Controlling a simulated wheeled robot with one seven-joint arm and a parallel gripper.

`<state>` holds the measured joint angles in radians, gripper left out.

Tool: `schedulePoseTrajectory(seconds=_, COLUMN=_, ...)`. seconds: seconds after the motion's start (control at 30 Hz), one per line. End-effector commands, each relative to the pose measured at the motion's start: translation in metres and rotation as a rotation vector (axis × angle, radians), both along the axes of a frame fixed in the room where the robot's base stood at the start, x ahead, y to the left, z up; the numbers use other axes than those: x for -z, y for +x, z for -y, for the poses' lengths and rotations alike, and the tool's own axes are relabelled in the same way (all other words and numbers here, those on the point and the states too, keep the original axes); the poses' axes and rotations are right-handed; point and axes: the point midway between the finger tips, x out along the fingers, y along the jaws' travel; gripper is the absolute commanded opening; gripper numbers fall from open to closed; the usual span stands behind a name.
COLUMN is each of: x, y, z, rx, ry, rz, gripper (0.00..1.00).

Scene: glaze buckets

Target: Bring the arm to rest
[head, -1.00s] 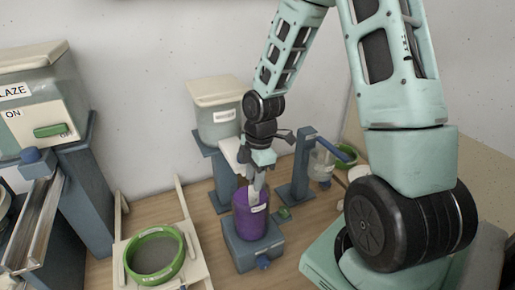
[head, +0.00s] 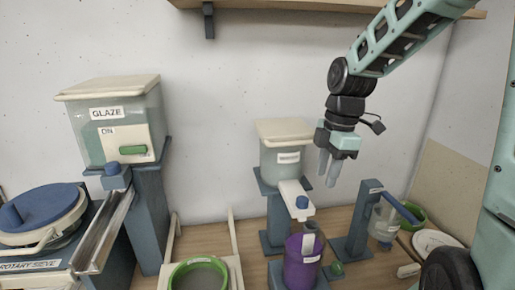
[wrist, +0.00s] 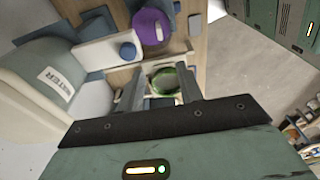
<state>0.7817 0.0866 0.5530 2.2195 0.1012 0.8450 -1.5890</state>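My gripper (head: 329,178) hangs in clear air in the head view, up and to the right of the purple bucket and beside the back tank. In the wrist view its two fingers (wrist: 159,92) stand apart with nothing between them. The purple bucket (head: 302,270) stands below, with a pale label and a greyish piece (head: 313,240) at its top that I cannot identify. The purple bucket also shows at the top of the wrist view (wrist: 149,29).
A tank (head: 285,160) with a spout stands close left of my gripper. A shelf (head: 300,4) is above. The glaze tank (head: 110,130), green-rimmed sieve (head: 197,275) and blue-lidded drum (head: 38,212) are left. A blue-handled stand (head: 358,235) is lower right.

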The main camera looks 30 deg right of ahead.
Motion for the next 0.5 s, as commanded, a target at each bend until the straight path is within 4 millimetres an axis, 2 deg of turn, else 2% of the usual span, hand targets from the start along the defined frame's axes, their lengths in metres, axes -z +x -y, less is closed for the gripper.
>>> schedulePoseTrajectory(seconds=0.17, x=0.002, y=0.0, z=-0.002, rx=0.001, ry=-0.001, rz=-0.001, gripper=0.36)
schedulePoseTrajectory(seconds=0.27, x=0.011, y=-0.002, z=-0.017, rx=0.017, ry=-0.003, rz=-0.008, gripper=0.36)
schedulePoseTrajectory(seconds=0.37, x=0.029, y=-0.007, z=-0.049, rx=0.059, ry=-0.009, rz=-0.024, gripper=0.36)
schedulePoseTrajectory(seconds=0.5, x=0.061, y=-0.026, z=-0.105, rx=0.154, ry=-0.023, rz=-0.047, gripper=0.36)
